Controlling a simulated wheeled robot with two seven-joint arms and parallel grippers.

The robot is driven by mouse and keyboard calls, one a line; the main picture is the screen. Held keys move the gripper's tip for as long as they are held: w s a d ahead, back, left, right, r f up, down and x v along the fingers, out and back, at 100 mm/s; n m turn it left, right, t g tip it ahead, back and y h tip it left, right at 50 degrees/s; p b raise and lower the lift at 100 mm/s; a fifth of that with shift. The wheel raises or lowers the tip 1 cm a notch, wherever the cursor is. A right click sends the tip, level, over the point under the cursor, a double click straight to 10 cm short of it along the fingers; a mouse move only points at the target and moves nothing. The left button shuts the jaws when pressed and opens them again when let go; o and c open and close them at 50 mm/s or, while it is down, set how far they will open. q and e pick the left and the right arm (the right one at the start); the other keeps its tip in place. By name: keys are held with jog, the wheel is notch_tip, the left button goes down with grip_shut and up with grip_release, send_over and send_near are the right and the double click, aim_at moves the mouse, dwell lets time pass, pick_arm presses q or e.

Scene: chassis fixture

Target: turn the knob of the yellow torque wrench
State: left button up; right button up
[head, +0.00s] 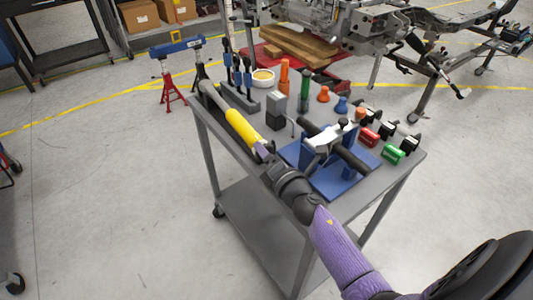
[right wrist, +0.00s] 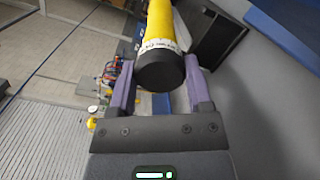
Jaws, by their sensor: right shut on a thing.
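The yellow torque wrench (head: 243,127) lies along the left edge of the grey cart top, its grey shaft pointing away to the back left. In the right wrist view its yellow handle (right wrist: 168,22) has a white marked band and ends in a black knob (right wrist: 160,72). My right gripper (head: 263,152) is at the near end of the handle, and its purple fingers (right wrist: 162,85) stand on both sides of the knob, shut on it. In the head view the gripper largely hides the knob. My left gripper is in neither view.
A blue fixture (head: 331,180) with a black bar stands right of the gripper on the cart (head: 233,192). Tool holders, a bowl (head: 263,78) and coloured knobs and handles line the back and right.

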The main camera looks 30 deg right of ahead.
jog(key=o, duration=1.3)
jog(key=s, duration=1)
jog(key=shift+a+r, duration=0.1)
jog(key=shift+a, duration=0.1)
